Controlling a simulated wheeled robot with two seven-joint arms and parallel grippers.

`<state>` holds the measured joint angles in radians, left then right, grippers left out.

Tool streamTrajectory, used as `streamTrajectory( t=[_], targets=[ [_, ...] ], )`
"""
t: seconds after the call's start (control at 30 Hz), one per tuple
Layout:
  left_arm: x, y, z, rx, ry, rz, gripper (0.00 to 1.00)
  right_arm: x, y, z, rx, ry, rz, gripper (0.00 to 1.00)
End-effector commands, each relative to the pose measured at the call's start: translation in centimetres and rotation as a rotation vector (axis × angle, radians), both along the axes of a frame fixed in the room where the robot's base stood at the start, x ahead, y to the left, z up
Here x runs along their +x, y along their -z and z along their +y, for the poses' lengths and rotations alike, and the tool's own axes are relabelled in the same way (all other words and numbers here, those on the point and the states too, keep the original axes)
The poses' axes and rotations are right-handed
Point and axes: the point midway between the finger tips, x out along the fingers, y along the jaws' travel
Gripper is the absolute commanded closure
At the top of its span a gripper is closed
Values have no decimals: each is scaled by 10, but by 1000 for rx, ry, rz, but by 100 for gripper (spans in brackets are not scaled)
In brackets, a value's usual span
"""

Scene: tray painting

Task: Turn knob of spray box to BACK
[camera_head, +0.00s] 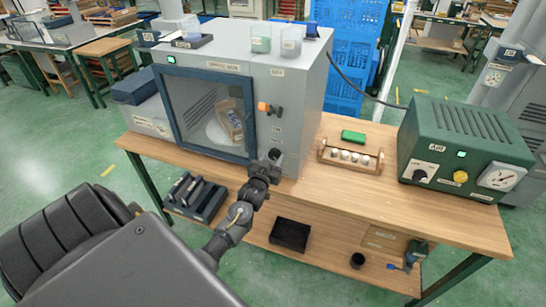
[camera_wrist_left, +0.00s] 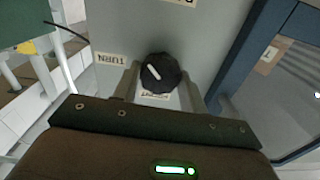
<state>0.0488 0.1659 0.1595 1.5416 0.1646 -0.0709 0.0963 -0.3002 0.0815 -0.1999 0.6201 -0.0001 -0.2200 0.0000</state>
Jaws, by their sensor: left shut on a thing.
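The grey spray box (camera_head: 300,90) stands on the wooden bench with its dark blue framed door closed. My right gripper is not in view.
A wooden rack (camera_head: 350,157) with white pieces and a green block (camera_head: 353,137) lie right of the box. A green AIR unit (camera_head: 462,145) stands at the bench's right end. Bench top between rack and box is clear.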

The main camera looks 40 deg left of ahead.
Motion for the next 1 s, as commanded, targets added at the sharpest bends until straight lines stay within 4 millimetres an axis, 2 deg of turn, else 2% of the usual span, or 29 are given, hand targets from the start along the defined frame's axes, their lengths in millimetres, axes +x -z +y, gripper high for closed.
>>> streamTrajectory(
  t=[0.5, 1.0],
  targets=[
    [0, -1, 0, 446, 1, 157, 81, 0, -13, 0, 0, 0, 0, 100],
    [0, 0, 0, 682, 0, 240, 81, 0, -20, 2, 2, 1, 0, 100]
  ],
)
